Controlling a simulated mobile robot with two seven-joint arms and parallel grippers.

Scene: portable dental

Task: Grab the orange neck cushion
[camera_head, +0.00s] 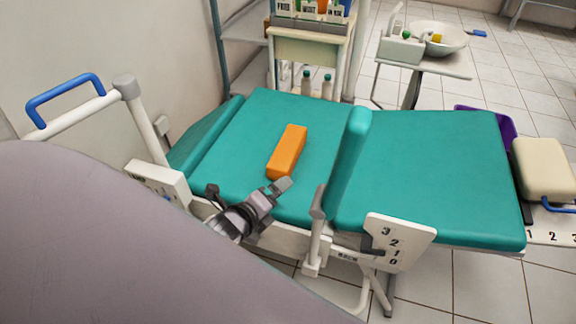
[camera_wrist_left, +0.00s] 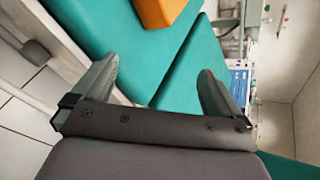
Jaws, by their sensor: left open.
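The orange neck cushion (camera_head: 287,151) lies on the teal padded section of the dental chair (camera_head: 250,119), tilted lengthwise away from me. In the left wrist view the cushion (camera_wrist_left: 160,10) is at the top edge, partly cut off, beyond the fingertips. My left gripper (camera_head: 248,190) is at the near edge of the teal padding, just short of the cushion and to its lower left. Its fingers (camera_wrist_left: 158,74) are spread with nothing between them. My right gripper is not seen.
A raised teal bolster (camera_head: 348,163) stands right of the cushion. A white rail with a blue handle (camera_head: 66,97) is at the left. A white numbered plate (camera_head: 398,242) is on the chair's near side. A trolley (camera_head: 312,50) and basin (camera_head: 438,37) stand behind.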

